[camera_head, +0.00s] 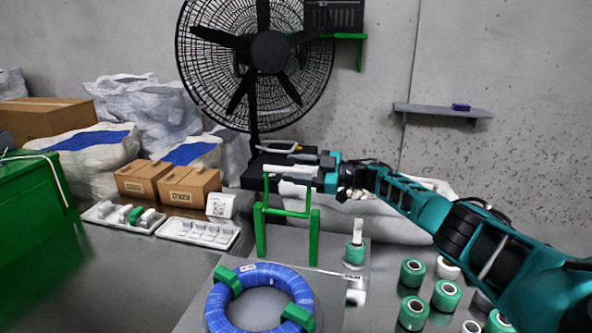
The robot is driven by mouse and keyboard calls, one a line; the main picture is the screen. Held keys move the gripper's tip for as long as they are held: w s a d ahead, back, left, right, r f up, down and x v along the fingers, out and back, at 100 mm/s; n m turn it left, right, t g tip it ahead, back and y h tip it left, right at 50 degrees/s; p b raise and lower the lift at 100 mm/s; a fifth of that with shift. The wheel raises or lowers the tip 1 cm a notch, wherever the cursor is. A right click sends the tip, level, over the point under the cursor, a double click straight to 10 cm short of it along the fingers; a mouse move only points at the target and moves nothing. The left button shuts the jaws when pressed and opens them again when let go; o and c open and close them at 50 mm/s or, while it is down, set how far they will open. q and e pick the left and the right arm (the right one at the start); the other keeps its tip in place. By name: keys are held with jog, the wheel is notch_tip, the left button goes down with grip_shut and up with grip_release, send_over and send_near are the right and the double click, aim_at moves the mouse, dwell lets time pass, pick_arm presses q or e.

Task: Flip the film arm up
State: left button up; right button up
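The green film arm (268,190) is a thin U-shaped frame on a green two-post stand (260,236). It points up from the stand's crossbar. A white bar-like piece (293,169) lies across its top. My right gripper (283,168) comes in from the right and is at the top of the film arm. Its fingers overlap the white piece, and I cannot tell whether they are closed on it. A blue cable coil (240,274) with green clips lies in front of the stand. My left gripper is not in view.
Several green rolls (446,295) stand at the lower right under my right arm. A green-and-white roll (355,250) stands beside the stand. White trays (200,233) and cardboard boxes (188,185) are at the left. A large fan (268,52) stands behind.

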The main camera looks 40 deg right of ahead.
jog(key=shift+f, duration=0.3)
jog(key=shift+s+d, duration=0.1)
jog(key=shift+s+d+f, duration=0.1)
jog(key=shift+s+d, duration=0.15)
jog(key=v, duration=1.2)
jog(key=shift+r, duration=0.2)
jog(key=shift+a, duration=0.1)
